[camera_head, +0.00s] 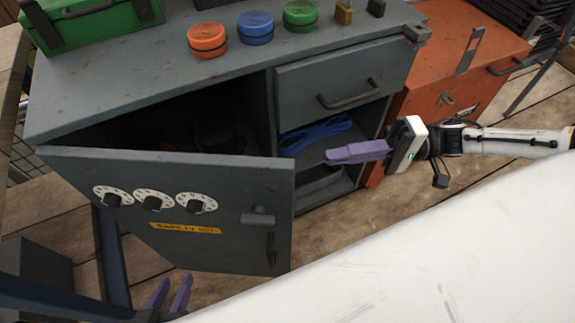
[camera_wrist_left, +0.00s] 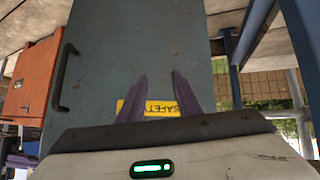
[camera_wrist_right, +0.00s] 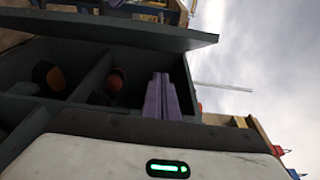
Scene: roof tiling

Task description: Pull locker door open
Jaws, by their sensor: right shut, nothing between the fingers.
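The grey locker door (camera_head: 240,190) stands partly open, swung out from the dark inside of the locker. It bears several white dials, a yellow label (camera_head: 185,228) and a dark handle (camera_head: 271,250) near its right edge. My left gripper (camera_head: 168,290) is low in front of the door, its purple fingers apart and empty. In the left wrist view the spread fingers (camera_wrist_left: 160,95) face a grey panel (camera_wrist_left: 135,45) with a yellow label. My right gripper (camera_head: 330,155) is shut and empty in front of the open shelf, right of the door; its fingers (camera_wrist_right: 161,95) touch in the right wrist view.
The cabinet top (camera_head: 130,85) carries orange (camera_head: 207,42), blue (camera_head: 256,30) and green (camera_head: 300,18) round tins and a green case (camera_head: 95,22). A closed drawer (camera_head: 345,75) sits above a shelf with a blue strap (camera_head: 315,135). An orange cabinet (camera_head: 425,85) stands right.

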